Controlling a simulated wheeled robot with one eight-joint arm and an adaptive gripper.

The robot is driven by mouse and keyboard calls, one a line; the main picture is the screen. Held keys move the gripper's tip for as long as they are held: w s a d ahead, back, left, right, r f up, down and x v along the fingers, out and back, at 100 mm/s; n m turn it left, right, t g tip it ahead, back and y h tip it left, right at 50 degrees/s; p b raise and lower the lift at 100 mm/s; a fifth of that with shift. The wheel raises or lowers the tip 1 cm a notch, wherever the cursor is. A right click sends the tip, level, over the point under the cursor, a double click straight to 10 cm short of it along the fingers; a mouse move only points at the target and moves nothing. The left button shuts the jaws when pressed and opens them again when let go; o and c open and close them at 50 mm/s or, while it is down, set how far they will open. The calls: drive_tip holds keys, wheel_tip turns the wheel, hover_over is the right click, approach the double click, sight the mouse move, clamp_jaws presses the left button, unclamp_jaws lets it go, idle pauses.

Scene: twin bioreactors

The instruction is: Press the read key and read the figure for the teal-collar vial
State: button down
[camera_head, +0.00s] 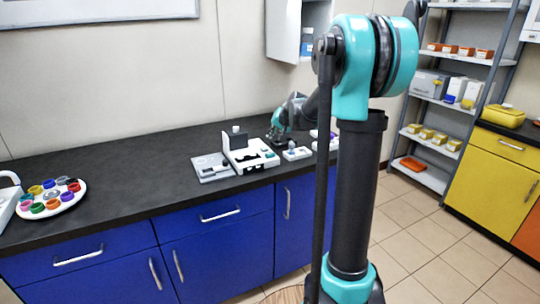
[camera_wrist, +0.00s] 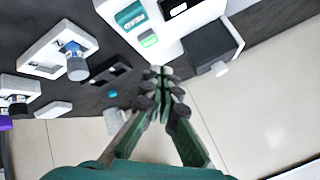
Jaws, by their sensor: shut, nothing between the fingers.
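My gripper (camera_wrist: 161,72) is shut and empty in the wrist view, its fingertips close to the edge of a white instrument (camera_wrist: 170,42). That instrument has a teal panel (camera_wrist: 130,15), a small green key (camera_wrist: 148,39) and a dark display (camera_wrist: 174,6), whose figures I cannot read. Whether the fingertips touch the instrument is unclear. A grey-capped vial (camera_wrist: 76,66) sits in a white holder (camera_wrist: 40,60). A small teal spot (camera_wrist: 112,93) shows on the dark counter side; I cannot tell whether it is a vial collar. In the head view the instrument (camera_head: 240,150) stands on the counter.
A dark box with a white knob (camera_wrist: 212,50) adjoins the instrument. A grey flat device (camera_head: 213,173) lies left of it, and a small white holder (camera_head: 297,154) stands right. A white tray of coloured cups (camera_head: 50,197) is far left. The counter (camera_head: 135,170) between is clear.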

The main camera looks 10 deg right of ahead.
sight(271, 154)
drive_tip(key=shift+f, duration=2.95)
drive_tip(key=shift+f, duration=0.1)
drive_tip(key=shift+f, duration=0.3)
drive_tip(key=shift+f, duration=0.4)
drive_tip(key=shift+r, duration=0.8)
drive_tip(key=shift+r, duration=0.1)
drive_tip(key=shift+r, duration=2.45)
